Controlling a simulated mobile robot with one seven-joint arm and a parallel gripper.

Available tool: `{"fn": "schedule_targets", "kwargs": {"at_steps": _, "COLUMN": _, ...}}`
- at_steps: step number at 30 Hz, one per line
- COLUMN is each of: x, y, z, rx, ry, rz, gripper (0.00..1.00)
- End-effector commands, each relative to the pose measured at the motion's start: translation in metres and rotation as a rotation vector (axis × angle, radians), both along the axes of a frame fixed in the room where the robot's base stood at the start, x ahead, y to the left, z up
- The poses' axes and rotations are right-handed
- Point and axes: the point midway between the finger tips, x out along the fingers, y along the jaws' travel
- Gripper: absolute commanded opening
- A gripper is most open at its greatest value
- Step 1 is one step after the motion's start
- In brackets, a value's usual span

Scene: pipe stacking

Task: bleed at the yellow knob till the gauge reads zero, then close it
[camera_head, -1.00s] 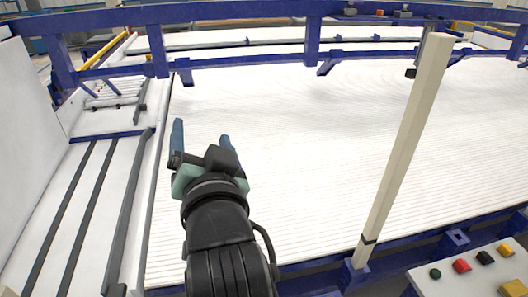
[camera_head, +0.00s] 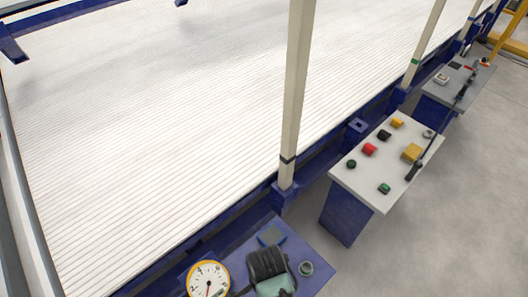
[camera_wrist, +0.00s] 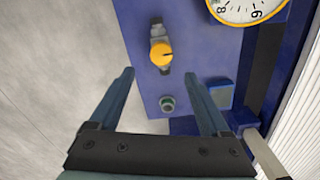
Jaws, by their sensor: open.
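The yellow knob (camera_wrist: 161,53) sits on a metal fitting on a blue panel (camera_wrist: 205,45) in the wrist view, with a dark mark on its face. My gripper (camera_wrist: 160,73) is open and empty, its two fingers pointing toward the panel on either side of the knob's line, apart from it. The gauge (camera_head: 208,281) has a white dial and yellow rim at the bottom of the head view; I cannot read it surely. Its lower part also shows in the wrist view (camera_wrist: 245,8), cut off by the top edge. The knob is hidden in the head view.
A round greenish button (camera_wrist: 167,103) and a small blue block (camera_wrist: 220,92) are on the panel near the fingers. A white control table (camera_head: 370,175) with coloured buttons stands to the right. A cream post (camera_head: 296,90) rises behind the panel. Grey floor (camera_head: 440,240) is free at right.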

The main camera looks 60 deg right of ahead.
Motion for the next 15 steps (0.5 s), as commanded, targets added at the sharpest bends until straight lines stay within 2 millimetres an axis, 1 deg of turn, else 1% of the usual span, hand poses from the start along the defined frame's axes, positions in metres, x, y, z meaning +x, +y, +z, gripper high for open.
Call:
{"fn": "schedule_targets", "kwargs": {"at_steps": 1, "x": 0.000, "y": 0.000, "z": -0.014, "rx": 0.001, "ry": 0.003, "rz": 0.001, "gripper": 0.81}}
{"fn": "schedule_targets", "kwargs": {"at_steps": 6, "x": 0.000, "y": 0.000, "z": -0.050, "rx": 0.000, "ry": 0.001, "rz": 0.003, "gripper": 0.81}}
{"fn": "schedule_targets", "kwargs": {"at_steps": 10, "x": 0.001, "y": 0.000, "z": -0.071, "rx": 0.000, "ry": -0.001, "rz": 0.004, "gripper": 0.81}}
{"fn": "schedule_targets", "kwargs": {"at_steps": 15, "x": 0.001, "y": 0.000, "z": -0.087, "rx": -0.003, "ry": -0.003, "rz": 0.004, "gripper": 0.81}}
